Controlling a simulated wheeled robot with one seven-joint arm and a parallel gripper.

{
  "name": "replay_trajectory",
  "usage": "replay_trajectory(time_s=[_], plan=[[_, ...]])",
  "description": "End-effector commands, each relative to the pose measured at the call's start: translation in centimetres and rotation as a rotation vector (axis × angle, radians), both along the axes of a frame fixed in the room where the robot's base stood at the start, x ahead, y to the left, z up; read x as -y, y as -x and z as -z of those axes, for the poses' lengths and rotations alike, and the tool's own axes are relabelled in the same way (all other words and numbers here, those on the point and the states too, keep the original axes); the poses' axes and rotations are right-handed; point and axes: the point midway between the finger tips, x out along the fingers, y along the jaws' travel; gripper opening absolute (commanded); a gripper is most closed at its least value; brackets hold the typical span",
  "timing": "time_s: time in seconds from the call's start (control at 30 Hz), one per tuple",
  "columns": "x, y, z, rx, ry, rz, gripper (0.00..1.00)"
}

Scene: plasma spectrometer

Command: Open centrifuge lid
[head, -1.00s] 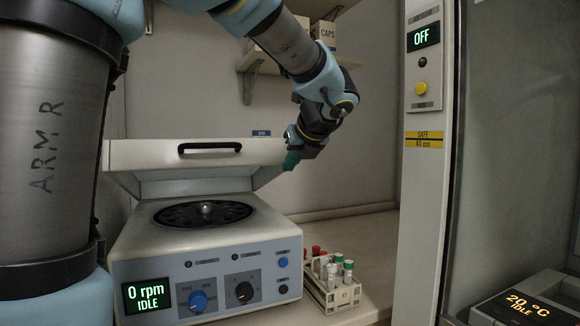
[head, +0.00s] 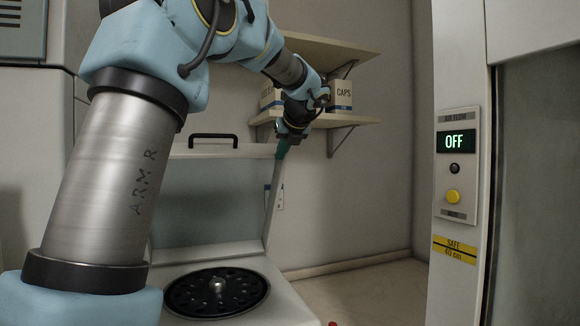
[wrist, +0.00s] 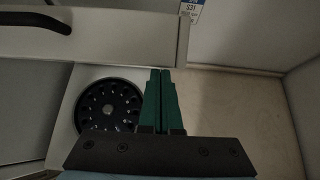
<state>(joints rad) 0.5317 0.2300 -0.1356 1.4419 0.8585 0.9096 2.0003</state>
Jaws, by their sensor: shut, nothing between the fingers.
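The centrifuge lid (head: 214,152) stands raised, close to upright, with its black handle (head: 213,137) along the top edge. Below it the open centrifuge (head: 283,290) shows its black rotor (head: 217,292) with a central knob. My gripper (head: 281,152) is at the lid's upper right corner, with its green fingers pointing down. In the wrist view the green fingers (wrist: 160,73) are together, empty, beside the lid's edge (wrist: 100,41); I cannot tell whether they touch it. The rotor (wrist: 108,106) shows left of the fingers. The centrifuge's front panel is out of view.
A wall shelf (head: 345,121) with boxes, one a CAPS box (head: 340,94), is behind my gripper. A tall cabinet with an OFF panel (head: 456,142) stands at the right. The bench (head: 360,283) right of the centrifuge looks mostly clear; a red cap (head: 332,323) shows at the bottom edge.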

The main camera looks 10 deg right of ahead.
Motion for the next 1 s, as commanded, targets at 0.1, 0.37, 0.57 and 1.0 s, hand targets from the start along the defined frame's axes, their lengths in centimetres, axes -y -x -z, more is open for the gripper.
replay_trajectory(time_s=[0.1, 0.37, 0.57, 1.0], plan=[[-0.4, -2.6, -1.5, 0.001, 0.003, -0.005, 0.0], [-0.9, -6.9, -3.5, 0.0, 0.002, -0.001, 0.0], [-1.3, -9.0, -4.3, 0.0, 0.002, -0.001, 0.0], [-1.4, -10.3, -4.8, -0.001, 0.0, 0.0, 0.0]])
